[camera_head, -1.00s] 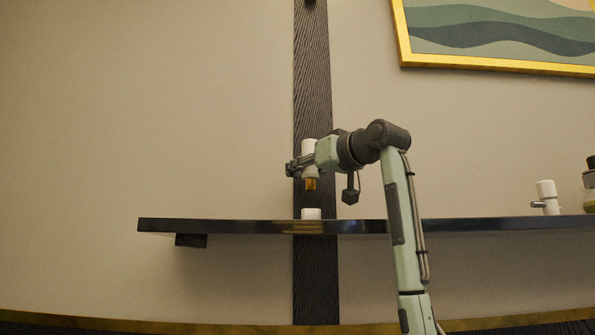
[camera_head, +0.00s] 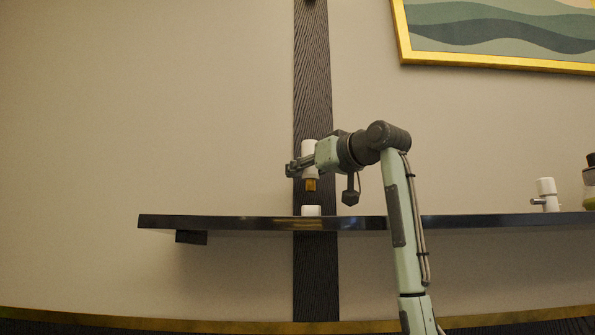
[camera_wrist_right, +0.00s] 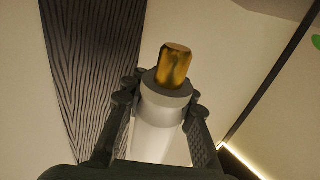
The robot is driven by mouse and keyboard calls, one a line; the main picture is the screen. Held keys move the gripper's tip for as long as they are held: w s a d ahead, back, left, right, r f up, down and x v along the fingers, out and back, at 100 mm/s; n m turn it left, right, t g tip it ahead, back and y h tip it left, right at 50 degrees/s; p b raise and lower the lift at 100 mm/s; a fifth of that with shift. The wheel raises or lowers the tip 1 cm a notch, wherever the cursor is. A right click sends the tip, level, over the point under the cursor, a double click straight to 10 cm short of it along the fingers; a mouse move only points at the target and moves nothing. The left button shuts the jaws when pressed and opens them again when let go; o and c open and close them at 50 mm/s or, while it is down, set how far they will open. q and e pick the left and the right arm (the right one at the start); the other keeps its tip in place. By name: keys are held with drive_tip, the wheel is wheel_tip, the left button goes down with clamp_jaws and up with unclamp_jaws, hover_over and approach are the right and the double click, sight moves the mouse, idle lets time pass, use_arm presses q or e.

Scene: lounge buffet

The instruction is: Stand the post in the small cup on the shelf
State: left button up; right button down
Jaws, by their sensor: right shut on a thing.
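The post is white with a gold peg at its lower end. In the head view the post (camera_head: 309,147) is upright in my right gripper (camera_head: 296,168), which is shut on it. The gold peg points down, a short gap above the small white cup (camera_head: 311,210). The cup stands on the dark shelf (camera_head: 240,222), roughly straight below the post. In the right wrist view the post (camera_wrist_right: 157,125) is between the two fingers, with the gold tip (camera_wrist_right: 174,66) free. The cup cannot be made out in that view. My left gripper is not in view.
A white dispenser-like thing with a side spout (camera_head: 546,194) and a dark-topped jar (camera_head: 589,185) stand on the shelf at the far right. A framed picture (camera_head: 500,35) hangs above. The shelf left of the cup is clear.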

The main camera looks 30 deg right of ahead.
drive_tip(key=shift+f+b, duration=0.55)
drive_tip(key=shift+f, duration=0.3)
drive_tip(key=shift+r, duration=0.15)
drive_tip(key=shift+r+p, duration=0.8)
drive_tip(key=shift+p, duration=0.15)
drive_tip(key=shift+p, duration=0.45)
idle(0.9)
drive_tip(key=shift+f+b, duration=0.7)
drive_tip(key=shift+f, duration=0.25)
drive_tip(key=c, duration=1.2)
unclamp_jaws()
drive_tip(key=shift+o, duration=0.2)
drive_tip(key=shift+s, duration=0.1)
drive_tip(key=s, duration=0.8)
drive_tip(key=s+d, duration=0.1)
drive_tip(key=s, duration=0.3)
